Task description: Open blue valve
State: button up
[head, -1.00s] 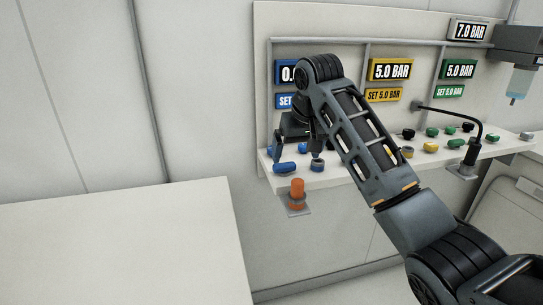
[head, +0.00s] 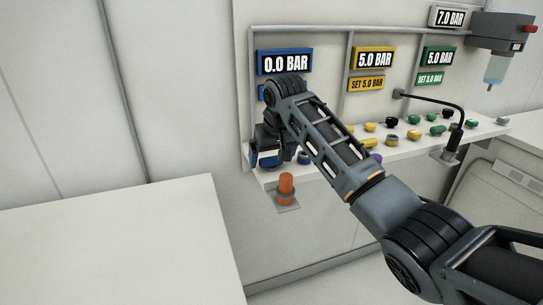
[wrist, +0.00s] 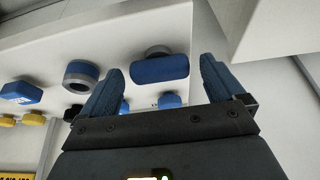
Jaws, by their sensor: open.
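A blue oblong valve handle (wrist: 160,69) on a grey round base shows in the wrist view, between the two blue fingers of my gripper (wrist: 162,64). The fingers are open, with a gap on each side of the handle. In the head view my gripper (head: 272,157) is at the left end of the shelf, below the blue display (head: 285,61) that reads 0.0 BAR. My wrist hides most of the handle and the blue set label there.
A round blue-and-grey knob (wrist: 81,74) and another blue handle (wrist: 21,92) sit on the same white shelf (head: 330,166). An orange fitting (head: 286,188) stands below the left end. Yellow and green displays read 5.0 BAR. A black curved arm (head: 440,103) stands at right.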

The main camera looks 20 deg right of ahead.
jog(key=c, duration=1)
jog(key=shift+c, duration=0.2)
